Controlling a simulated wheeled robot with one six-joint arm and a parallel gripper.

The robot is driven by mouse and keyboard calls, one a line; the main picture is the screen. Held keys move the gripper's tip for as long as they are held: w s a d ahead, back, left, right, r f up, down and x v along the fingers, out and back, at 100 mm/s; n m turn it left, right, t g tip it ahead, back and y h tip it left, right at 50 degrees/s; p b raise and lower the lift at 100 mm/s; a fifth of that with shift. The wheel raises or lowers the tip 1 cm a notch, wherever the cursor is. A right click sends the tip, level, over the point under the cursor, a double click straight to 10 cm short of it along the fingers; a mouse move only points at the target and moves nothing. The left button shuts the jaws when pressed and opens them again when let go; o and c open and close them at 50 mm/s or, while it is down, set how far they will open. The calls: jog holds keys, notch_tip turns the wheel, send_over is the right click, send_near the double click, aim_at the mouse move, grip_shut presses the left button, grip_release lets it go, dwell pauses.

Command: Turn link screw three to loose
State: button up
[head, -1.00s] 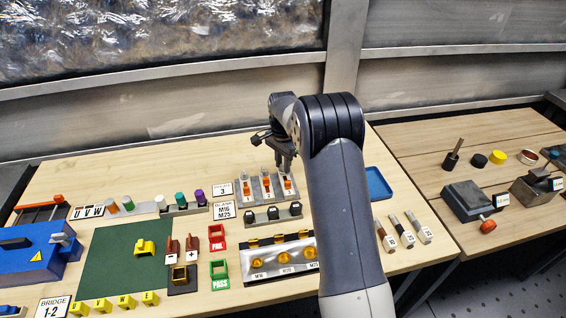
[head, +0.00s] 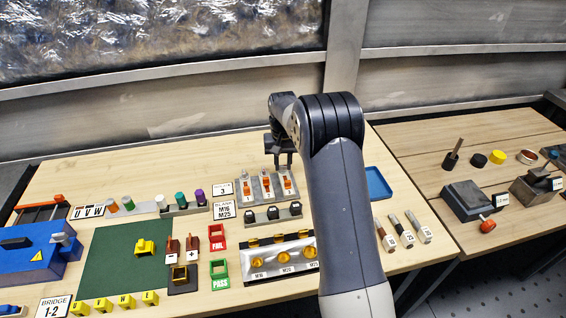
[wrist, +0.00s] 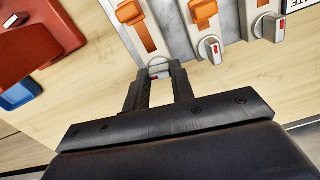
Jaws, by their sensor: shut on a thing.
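Three link units stand in a row on a grey block (head: 238,192) in the head view, each with an orange link. In the wrist view each unit has a grey screw with a red mark. The leftmost screw there, link screw three (wrist: 159,67), belongs to the rightmost unit (head: 287,183) in the head view. My gripper (wrist: 159,78) is shut on this screw, one finger on each side. In the head view my gripper (head: 283,160) stands upright behind the unit. The fingers partly hide the screw, so its exact setting is unclear.
A row of black clips (head: 272,213) lies in front of the units. A blue tray (head: 379,184) is to the right. Bare wood lies behind the block.

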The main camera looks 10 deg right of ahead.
aim_at(283, 166)
jog(key=shift+n, duration=0.6)
jog(key=o, duration=1)
jog(key=shift+r, duration=0.1)
notch_tip(283, 166, up, 11)
jog(key=shift+f+b, duration=0.2)
jog(key=shift+b, duration=0.25)
